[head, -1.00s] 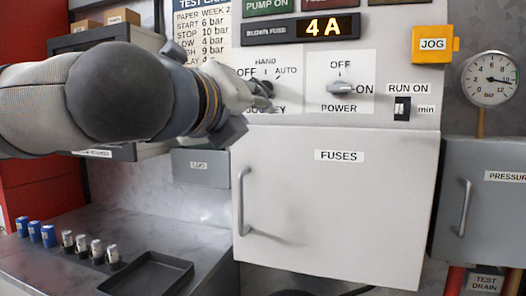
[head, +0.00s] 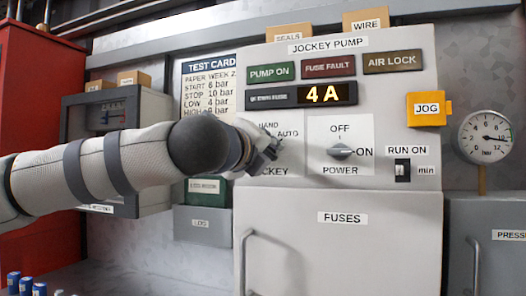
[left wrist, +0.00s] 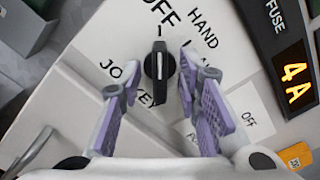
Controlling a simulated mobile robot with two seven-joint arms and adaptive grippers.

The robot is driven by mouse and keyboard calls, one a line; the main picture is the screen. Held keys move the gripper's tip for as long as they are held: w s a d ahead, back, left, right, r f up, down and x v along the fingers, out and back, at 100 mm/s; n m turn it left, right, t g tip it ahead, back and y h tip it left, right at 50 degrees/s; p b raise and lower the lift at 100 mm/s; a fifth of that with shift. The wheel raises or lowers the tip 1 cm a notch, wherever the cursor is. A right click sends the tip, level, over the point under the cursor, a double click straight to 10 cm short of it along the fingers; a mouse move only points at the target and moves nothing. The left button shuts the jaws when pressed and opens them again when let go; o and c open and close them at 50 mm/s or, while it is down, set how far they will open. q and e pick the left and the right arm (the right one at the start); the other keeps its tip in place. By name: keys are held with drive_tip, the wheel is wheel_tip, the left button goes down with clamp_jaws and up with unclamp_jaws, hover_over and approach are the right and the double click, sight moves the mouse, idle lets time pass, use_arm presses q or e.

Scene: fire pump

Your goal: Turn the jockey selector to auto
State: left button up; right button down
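The jockey selector is a black knob (left wrist: 159,68) with a white line, on the white panel. In the left wrist view its line points toward the OFF label, and HAND is to the right of OFF. My left gripper (left wrist: 156,78) is open, with one purple-padded finger on each side of the knob; I see gaps between pads and knob. In the head view the left gripper (head: 272,148) is at the panel and hides the knob and the OFF label. The AUTO label (head: 288,134) shows just above the fingers. My right gripper is not in view.
The power switch (head: 341,152) is right of the gripper and points to ON. The fuses door (head: 340,245) is below. A lit 4 A display (head: 325,94) is above. A yellow JOG box (head: 428,109) and a gauge (head: 484,137) are at the right.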

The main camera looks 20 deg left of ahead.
use_arm(q)
clamp_jaws()
drive_tip(key=m+p, duration=0.3)
drive_tip(key=m, duration=1.6)
drive_tip(key=shift+a, duration=0.1)
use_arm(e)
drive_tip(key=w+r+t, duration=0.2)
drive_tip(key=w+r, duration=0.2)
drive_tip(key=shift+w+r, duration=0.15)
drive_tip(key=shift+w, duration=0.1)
use_arm(q)
drive_tip(key=shift+m, duration=0.5)
